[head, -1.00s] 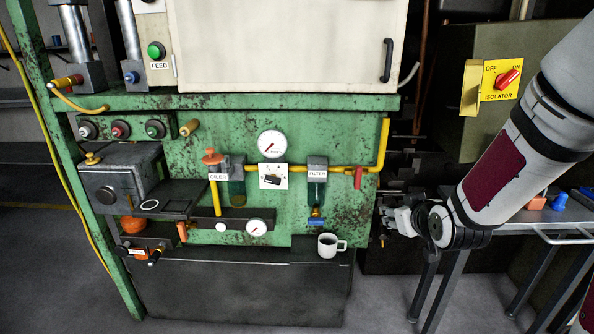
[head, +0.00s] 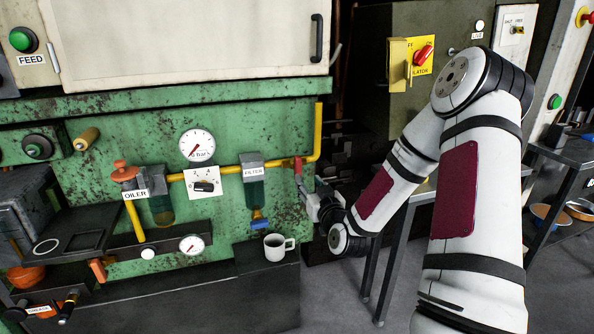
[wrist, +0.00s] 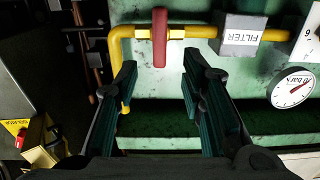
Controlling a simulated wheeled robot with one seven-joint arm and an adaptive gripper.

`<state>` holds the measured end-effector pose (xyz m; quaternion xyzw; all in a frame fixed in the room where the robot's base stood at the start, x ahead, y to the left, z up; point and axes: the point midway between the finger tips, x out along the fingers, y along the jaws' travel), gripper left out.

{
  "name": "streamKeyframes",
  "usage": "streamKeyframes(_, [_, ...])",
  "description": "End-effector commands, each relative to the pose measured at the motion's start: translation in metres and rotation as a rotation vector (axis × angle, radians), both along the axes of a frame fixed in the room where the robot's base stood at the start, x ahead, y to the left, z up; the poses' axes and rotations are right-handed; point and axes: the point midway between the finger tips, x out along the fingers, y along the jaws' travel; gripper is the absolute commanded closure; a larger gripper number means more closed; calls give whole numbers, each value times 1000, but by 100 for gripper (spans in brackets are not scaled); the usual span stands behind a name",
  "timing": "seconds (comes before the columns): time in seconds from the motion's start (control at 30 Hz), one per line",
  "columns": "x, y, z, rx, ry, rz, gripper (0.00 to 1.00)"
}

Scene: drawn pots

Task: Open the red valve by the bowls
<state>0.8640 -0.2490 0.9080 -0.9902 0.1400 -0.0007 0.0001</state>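The red valve (head: 298,167) is a short red lever set across the yellow pipe, to the right of the filter bowl (head: 253,193). In the wrist view the red lever (wrist: 159,40) stands crosswise to the pipe. The oiler bowl (head: 161,208) is further left. My gripper (head: 312,190) is just right of and below the lever in the head view. In the wrist view my gripper (wrist: 160,68) is open and empty, its two fingers apart on either side of the lever's line. I cannot tell whether the lever is between the tips or just beyond them.
A white mug (head: 275,247) stands on the dark ledge below the filter. A white selector plate (head: 203,184) and a round gauge (head: 197,146) are left of the valve. The yellow isolator (head: 402,72) is at the right. The yellow pipe (wrist: 118,70) bends beside my left finger.

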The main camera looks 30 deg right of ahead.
Motion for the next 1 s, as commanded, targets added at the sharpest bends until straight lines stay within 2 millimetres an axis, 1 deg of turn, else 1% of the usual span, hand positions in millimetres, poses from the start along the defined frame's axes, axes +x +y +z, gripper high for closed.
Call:
streamKeyframes(0.03, [10,-3,0,0,-2,0,63])
streamKeyframes(0.1, [24,-7,0,0,-2,0,63])
streamKeyframes(0.3, [60,-16,-1,1,0,1,63])
streamKeyframes(0.4, [73,-21,0,0,0,1,63])
streamKeyframes(0.5, [83,-23,0,0,0,1,63])
streamKeyframes(0.67, [90,-26,0,0,1,0,63])
streamKeyframes(0.93, [91,-26,0,-1,1,1,63])
streamKeyframes(0.97, [91,-26,0,-1,1,1,70])
streamKeyframes(1.0, [91,-26,0,-1,1,1,79])
